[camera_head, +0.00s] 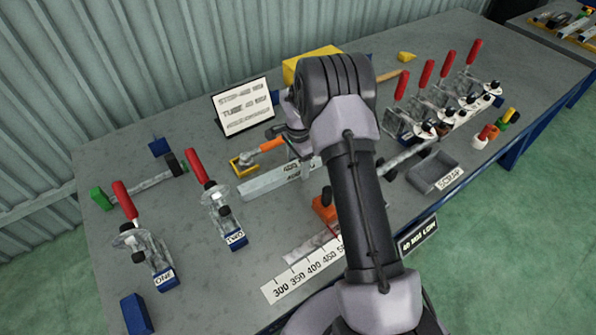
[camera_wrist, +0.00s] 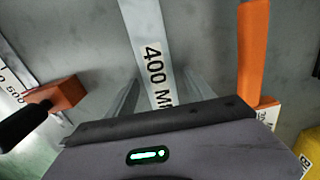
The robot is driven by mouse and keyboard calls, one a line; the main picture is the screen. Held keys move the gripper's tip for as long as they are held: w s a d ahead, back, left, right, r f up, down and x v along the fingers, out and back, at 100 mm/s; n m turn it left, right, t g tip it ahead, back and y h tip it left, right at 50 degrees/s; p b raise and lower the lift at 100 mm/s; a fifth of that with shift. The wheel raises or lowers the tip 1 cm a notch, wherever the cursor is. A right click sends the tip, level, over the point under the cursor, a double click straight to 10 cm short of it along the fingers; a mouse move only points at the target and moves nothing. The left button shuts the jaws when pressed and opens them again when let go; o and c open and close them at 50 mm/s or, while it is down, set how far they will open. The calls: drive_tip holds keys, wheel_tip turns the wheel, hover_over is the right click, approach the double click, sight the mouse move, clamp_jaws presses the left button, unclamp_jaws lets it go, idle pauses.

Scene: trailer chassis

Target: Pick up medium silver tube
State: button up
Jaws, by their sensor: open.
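A silver square tube (camera_head: 265,184) lies on the grey table in the middle of the head view, partly hidden behind my arm. In the wrist view the silver tube (camera_wrist: 140,25) runs down from the top edge and bears a white label reading 400 M, the rest cut off by my gripper body. My gripper (camera_wrist: 162,95) is open, with one finger to each side of the tube as seen from the wrist. I cannot tell how far above the tube the fingers are. In the head view my arm mostly hides the gripper.
An orange-handled tool (camera_head: 262,148) lies close beside the tube. A ruler strip (camera_head: 300,280), a SCRAP tray (camera_head: 435,170) and a sign (camera_head: 243,106) are also on the table.

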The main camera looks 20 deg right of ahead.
clamp_jaws()
drive_tip(key=shift+w, duration=0.1)
idle(1.3)
